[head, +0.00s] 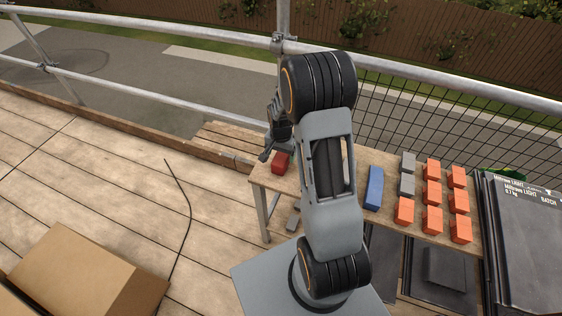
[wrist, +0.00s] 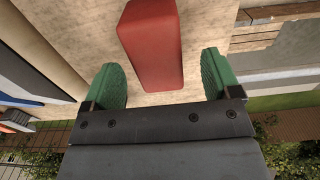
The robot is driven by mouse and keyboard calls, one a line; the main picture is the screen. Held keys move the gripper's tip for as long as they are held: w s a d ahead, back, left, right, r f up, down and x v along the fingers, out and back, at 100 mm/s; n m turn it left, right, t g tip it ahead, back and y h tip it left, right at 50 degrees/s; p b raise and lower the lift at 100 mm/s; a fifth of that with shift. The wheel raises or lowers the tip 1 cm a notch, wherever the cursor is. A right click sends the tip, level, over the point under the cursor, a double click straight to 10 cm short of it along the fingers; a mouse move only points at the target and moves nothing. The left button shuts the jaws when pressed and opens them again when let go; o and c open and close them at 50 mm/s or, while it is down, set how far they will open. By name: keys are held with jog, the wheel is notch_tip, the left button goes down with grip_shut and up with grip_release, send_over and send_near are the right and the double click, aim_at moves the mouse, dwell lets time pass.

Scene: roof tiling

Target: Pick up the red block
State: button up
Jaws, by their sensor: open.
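The red block (head: 280,163) lies near the left end of the wooden table (head: 263,181) in the head view. In the wrist view the red block (wrist: 151,47) is large, and its near end reaches between my two green fingers. My gripper (wrist: 163,77) is open, with a finger on each side of the block's near end and a visible gap on both sides. In the head view my gripper (head: 271,137) is beside the block and partly hidden by my arm. I cannot tell the exact height of the fingers over the table.
A blue block (head: 374,188), grey blocks (head: 407,174) and several orange blocks (head: 432,194) stand on the table to the right. Dark tiles (head: 525,240) are stacked at the far right. A metal guard rail (head: 150,96) runs behind.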

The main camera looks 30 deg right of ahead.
aim_at(281, 156)
jog(key=shift+s+f, duration=0.1)
jog(key=shift+f, duration=2.35)
jog(key=shift+c, duration=0.5)
jog(key=c, duration=1)
jog(key=shift+r, duration=0.6)
notch_tip(281, 156, up, 2)
jog(key=shift+s+d+r, duration=0.1)
jog(key=shift+s+r, duration=0.05)
jog(key=shift+r, duration=0.1)
jog(key=s+r, duration=0.3)
jog(key=s, duration=0.1)
jog(key=s+d+r, duration=0.1)
jog(key=s+r, duration=0.2)
jog(key=s, duration=0.2)
jog(key=s+d+r, duration=0.1)
jog(key=s+r, duration=0.2)
jog(key=s, duration=0.1)
jog(key=shift+s+d+r, duration=0.15)
jog(key=shift+s, duration=0.15)
